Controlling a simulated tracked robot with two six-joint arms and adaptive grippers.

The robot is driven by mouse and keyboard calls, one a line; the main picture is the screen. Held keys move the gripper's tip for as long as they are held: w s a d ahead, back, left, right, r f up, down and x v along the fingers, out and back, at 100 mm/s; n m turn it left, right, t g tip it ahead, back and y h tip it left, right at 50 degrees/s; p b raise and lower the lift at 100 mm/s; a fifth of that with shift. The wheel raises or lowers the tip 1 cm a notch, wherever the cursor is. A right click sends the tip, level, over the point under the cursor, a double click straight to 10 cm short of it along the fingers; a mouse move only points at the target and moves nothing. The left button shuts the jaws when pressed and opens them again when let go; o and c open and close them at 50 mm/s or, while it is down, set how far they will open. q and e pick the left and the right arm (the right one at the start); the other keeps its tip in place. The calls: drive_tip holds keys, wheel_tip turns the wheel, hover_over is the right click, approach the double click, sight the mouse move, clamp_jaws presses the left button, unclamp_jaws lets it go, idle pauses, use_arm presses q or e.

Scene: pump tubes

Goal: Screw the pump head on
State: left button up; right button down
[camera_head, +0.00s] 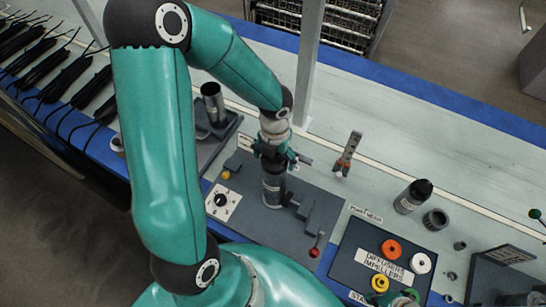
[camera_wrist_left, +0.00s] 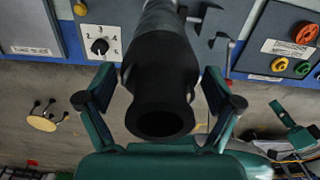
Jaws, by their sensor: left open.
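A dark cylindrical pump body (camera_head: 273,186) with a pale label stands upright in the fixture on the grey board. My left gripper (camera_head: 275,152) is above it and hides its top. In the left wrist view a black part with an open round end (camera_wrist_left: 158,108) sits between the two spread fingers of my left gripper (camera_wrist_left: 160,100). I cannot tell whether it is the pump head. A black-topped cylinder (camera_head: 412,196) is on the bench near the "pump head" label (camera_head: 366,214). Teal parts at the wrist view's right, probably my right gripper (camera_wrist_left: 298,137), show no clear jaws.
A board (camera_head: 345,262) with orange, white and yellow impellers (camera_head: 391,249) lies to the right. A knob panel (camera_head: 222,201) and a red-tipped lever (camera_head: 315,251) flank the fixture.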

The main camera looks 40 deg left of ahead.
use_arm(q)
drive_tip(key=n+b, duration=0.1)
drive_tip(key=n, duration=0.2)
drive_tip(key=shift+f+n, duration=0.1)
drive_tip(key=shift+n, duration=0.3)
drive_tip(key=n+b, duration=0.2)
drive_tip(key=n, duration=0.2)
drive_tip(key=shift+n+b, duration=0.3)
drive_tip(key=shift+n, duration=0.1)
drive_tip(key=n+b, duration=0.2)
drive_tip(key=n, duration=0.2)
drive_tip(key=shift+w+n, duration=0.1)
drive_tip(key=shift+n, duration=0.2)
use_arm(e)
wheel_tip(320, 180, down, 6)
use_arm(q)
drive_tip(key=shift+n, duration=0.6)
use_arm(e)
drive_tip(key=shift+f, duration=0.1)
use_arm(q)
drive_tip(key=shift+c, duration=0.3)
